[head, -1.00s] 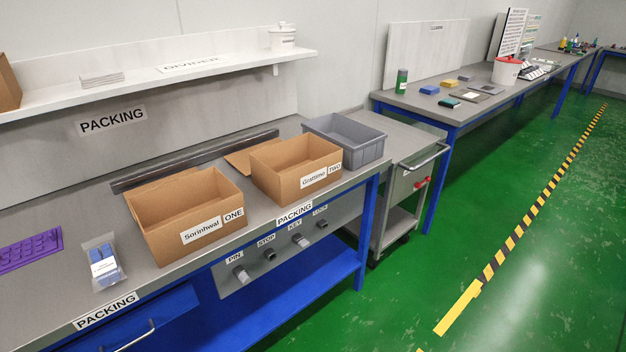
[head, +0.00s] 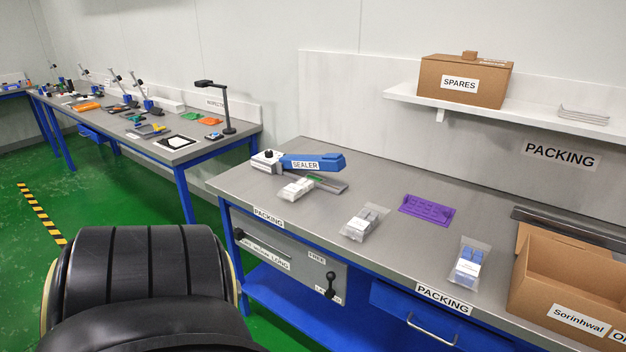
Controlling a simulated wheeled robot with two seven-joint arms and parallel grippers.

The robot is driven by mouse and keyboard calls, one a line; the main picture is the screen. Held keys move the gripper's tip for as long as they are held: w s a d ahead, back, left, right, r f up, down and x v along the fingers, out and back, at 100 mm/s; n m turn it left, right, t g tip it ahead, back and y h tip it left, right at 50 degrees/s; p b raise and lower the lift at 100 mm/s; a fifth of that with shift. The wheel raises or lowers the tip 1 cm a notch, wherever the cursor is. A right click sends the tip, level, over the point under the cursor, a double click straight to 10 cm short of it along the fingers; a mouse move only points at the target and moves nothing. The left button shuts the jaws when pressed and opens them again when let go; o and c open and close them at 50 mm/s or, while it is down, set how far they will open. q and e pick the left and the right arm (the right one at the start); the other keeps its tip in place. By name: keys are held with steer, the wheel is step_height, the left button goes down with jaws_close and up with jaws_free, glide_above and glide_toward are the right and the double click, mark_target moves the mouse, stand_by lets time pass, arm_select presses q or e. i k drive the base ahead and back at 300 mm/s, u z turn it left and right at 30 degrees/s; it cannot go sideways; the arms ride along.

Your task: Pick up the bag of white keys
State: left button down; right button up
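A clear bag with white or pale grey pieces and a white label (head: 363,222) lies flat on the grey packing table, left of the purple tray. A second pale bag or packet (head: 297,188) lies at the front of the blue sealer (head: 310,163); its contents are too small to tell. A clear bag with blue pieces (head: 467,264) lies farther right, near the open cardboard box. Neither gripper is in view. A black rounded link of my own arm fills the lower left.
The purple tray (head: 427,209) lies behind the bags. An open cardboard box (head: 562,290) stands at the right. A SPARES box (head: 463,80) sits on the shelf. A blue drawer with a handle (head: 430,312) is below the table edge. Bare tabletop lies between the bags.

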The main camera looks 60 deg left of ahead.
mark_target(292, 193)
steer(key=u, duration=1.35)
steer(key=k, duration=0.2)
steer(key=u, duration=1.95)
steer(key=i, duration=1.8)
steer(key=z, duration=1.2)
steer(key=i, duration=0.8)
steer(key=z, duration=0.65)
